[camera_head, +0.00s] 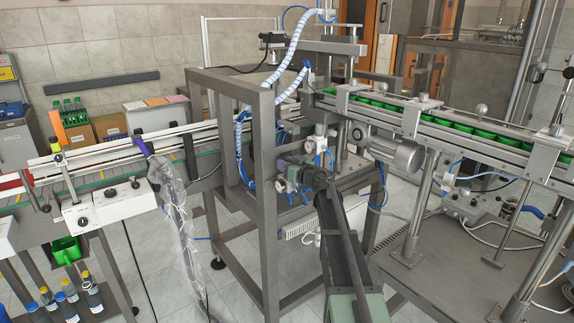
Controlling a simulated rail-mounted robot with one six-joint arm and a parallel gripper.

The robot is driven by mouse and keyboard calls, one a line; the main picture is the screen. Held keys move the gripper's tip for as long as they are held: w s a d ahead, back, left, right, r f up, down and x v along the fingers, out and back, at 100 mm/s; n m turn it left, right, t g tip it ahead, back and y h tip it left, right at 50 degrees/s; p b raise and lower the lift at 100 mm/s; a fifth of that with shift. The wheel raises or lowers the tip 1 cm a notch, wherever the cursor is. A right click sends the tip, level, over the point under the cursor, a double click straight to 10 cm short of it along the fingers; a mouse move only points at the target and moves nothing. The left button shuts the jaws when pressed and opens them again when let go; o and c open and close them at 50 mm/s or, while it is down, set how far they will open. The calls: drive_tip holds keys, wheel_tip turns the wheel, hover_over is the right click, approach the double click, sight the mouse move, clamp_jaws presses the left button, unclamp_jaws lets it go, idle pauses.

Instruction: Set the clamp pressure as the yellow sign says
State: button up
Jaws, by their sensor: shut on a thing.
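My arm reaches from the bottom middle up to the machine frame. My gripper (285,178) is shut on a small part, which looks like a regulator knob at the frame, largely hidden by the jaws and wrist. Small white round fittings that look like gauges (316,146) sit just above and to the right of my gripper; their readings are too small to tell. Blue air tubes run close by on the left. I cannot make out a yellow sign with readable pressure text; a small yellow panel (6,73) shows at the far left edge.
A grey machine frame (268,215) stands around my gripper, with its upright close on the left. A conveyor with green caps (460,127) runs to the right. A control box (108,203) and a hanging clear plastic bag (178,220) are at the left.

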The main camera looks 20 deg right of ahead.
drive_tip(key=n+g+y, duration=0.1)
drive_tip(key=y, duration=0.1)
drive_tip(key=n+g+y, duration=0.1)
drive_tip(key=n+y, duration=0.1)
drive_tip(key=n+g+y, duration=0.1)
drive_tip(key=y, duration=0.1)
drive_tip(key=shift+s+a+n+g, duration=0.1)
drive_tip(key=shift+a+n+g, duration=0.15)
drive_tip(key=shift+n+g, duration=0.15)
drive_tip(key=shift+y, duration=0.3)
drive_tip(key=o, duration=0.9)
drive_tip(key=shift+a, duration=0.1)
drive_tip(key=shift+o, duration=0.2)
drive_tip(key=v, duration=1.1)
